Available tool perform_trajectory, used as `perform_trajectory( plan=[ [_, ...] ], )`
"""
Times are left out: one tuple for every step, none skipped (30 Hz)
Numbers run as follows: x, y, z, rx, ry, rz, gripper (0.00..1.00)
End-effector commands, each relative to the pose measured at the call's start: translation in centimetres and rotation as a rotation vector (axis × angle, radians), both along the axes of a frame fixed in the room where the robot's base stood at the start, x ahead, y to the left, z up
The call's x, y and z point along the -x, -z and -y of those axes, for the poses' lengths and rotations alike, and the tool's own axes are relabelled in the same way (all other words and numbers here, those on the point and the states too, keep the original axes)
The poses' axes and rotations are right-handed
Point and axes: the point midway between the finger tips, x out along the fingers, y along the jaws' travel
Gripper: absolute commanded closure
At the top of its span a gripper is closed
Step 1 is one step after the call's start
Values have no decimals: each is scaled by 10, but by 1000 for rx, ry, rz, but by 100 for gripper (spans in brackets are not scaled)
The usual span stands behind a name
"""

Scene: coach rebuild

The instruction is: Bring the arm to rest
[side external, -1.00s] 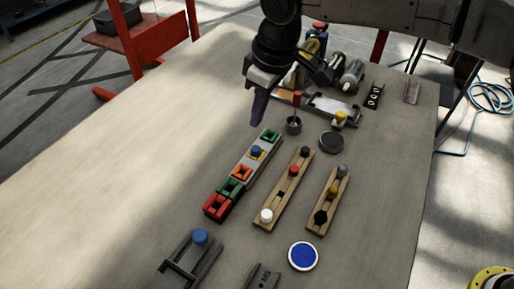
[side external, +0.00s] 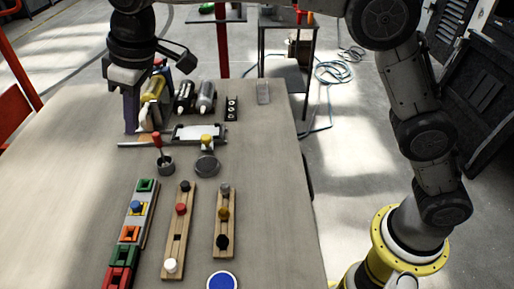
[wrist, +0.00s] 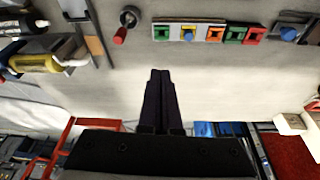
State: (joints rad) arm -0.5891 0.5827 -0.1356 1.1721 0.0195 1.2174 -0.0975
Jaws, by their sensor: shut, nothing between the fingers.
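My gripper (side external: 131,112) hangs at the upper left of the side view, pointing down, its dark fingers together and empty. It is above the table (side external: 60,170), left of the bottles and beyond the coloured block row. In the wrist view its closed fingers (wrist: 160,76) point at bare table, and nothing is between them. The coloured block row (side external: 131,232) lies apart from it, and shows along the top of the wrist view (wrist: 209,33). A small cup with a red-handled tool (side external: 165,163) stands to the right of and nearer than the fingers.
Two wooden peg boards (side external: 178,243) (side external: 223,235) and a blue-topped disc (side external: 222,281) lie at the front. A yellow bottle (side external: 152,90), a white-topped tray (side external: 199,133) and a dark round lid (side external: 206,166) are near the back. The left of the table is bare.

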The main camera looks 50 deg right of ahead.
Motion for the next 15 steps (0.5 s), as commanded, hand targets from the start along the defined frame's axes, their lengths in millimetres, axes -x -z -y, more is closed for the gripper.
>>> perform_trajectory(
  plan=[
    [2, -26, 29, -17, 42, 28, 100],
    [5, -37, 44, -22, 62, 38, 100],
    [10, -50, 63, -30, 89, 52, 100],
    [14, -58, 77, -35, 110, 62, 100],
    [19, -66, 91, -40, 129, 71, 100],
    [27, -75, 108, -46, 156, 83, 100],
    [33, -81, 122, -50, 177, 93, 100],
    [40, -87, 134, -54, 197, 102, 100],
    [50, -93, 151, -58, 224, 113, 100],
    [58, -97, 163, -61, 244, 121, 100],
    [67, -100, 174, -65, 263, 129, 100],
    [79, -103, 189, -68, 290, 140, 100],
    [88, -105, 200, -70, 309, 148, 100],
    [98, -106, 210, -72, 329, 155, 100],
    [111, -106, 223, -75, 355, 165, 100]
  ],
)
